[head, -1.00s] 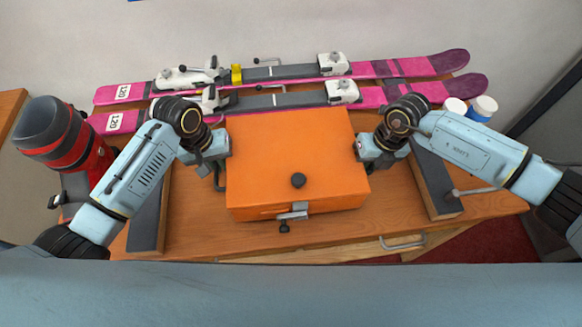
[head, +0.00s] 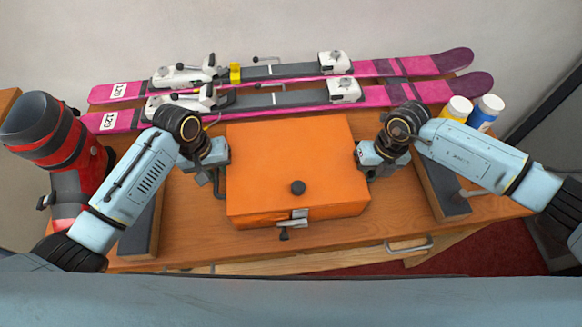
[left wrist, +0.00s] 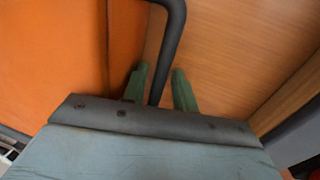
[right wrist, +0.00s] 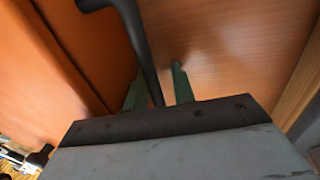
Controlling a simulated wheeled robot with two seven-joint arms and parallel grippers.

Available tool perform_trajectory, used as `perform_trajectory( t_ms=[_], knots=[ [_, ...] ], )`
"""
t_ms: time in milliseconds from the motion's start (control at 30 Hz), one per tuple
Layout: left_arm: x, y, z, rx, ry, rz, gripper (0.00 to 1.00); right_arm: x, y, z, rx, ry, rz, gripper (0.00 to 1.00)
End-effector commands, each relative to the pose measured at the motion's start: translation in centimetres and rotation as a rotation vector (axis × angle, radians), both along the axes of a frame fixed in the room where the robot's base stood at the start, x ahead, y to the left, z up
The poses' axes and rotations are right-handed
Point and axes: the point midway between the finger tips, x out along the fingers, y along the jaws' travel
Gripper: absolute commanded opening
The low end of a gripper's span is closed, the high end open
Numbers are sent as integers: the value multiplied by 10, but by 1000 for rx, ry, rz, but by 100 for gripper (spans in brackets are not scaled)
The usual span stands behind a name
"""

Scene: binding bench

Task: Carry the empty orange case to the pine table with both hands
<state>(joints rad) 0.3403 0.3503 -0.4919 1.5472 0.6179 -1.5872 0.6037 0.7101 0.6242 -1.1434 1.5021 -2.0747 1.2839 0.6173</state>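The orange case (head: 290,165) lies shut on the wooden bench (head: 330,250), with a dark round knob on its lid and a metal latch at its front. My left gripper (head: 217,180) is at its left side. In the left wrist view the fingers (left wrist: 160,88) stand open on either side of the dark side handle (left wrist: 172,35), with a gap on the right. My right gripper (head: 364,165) is at the right side. In the right wrist view its fingers (right wrist: 158,88) stand apart around the other handle (right wrist: 135,30). The pine table cannot be identified for certain.
Two pink skis (head: 400,95) with bindings lie behind the case. A red and black boot (head: 50,140) stands at left. Two small bottles (head: 485,113) stand at back right. Dark-topped blocks flank the case (head: 440,190). Another wooden surface (head: 7,100) shows at the left edge.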

Motion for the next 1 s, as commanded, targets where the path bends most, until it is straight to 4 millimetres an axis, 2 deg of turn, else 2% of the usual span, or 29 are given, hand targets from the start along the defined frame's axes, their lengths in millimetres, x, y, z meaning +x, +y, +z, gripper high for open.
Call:
perform_trajectory(
  t_ms=[267, 367, 700, 833, 1000],
  knots=[
    [1, -5, 5, -14, -5, -6, 32, 0, 5, 2, 12, -1, 4, 32],
    [1, -4, 15, -15, -7, -6, 32, 0, 6, 2, 14, -2, 4, 32],
    [1, 8, 66, -14, -10, -6, 32, 0, 6, 2, 13, -1, 5, 32],
    [2, 11, 78, -15, -14, -2, 32, -1, 3, 0, 6, 2, 3, 32],
    [2, 11, 84, -18, -16, -1, 32, -2, -1, 4, -2, 4, 1, 32]
  ],
)
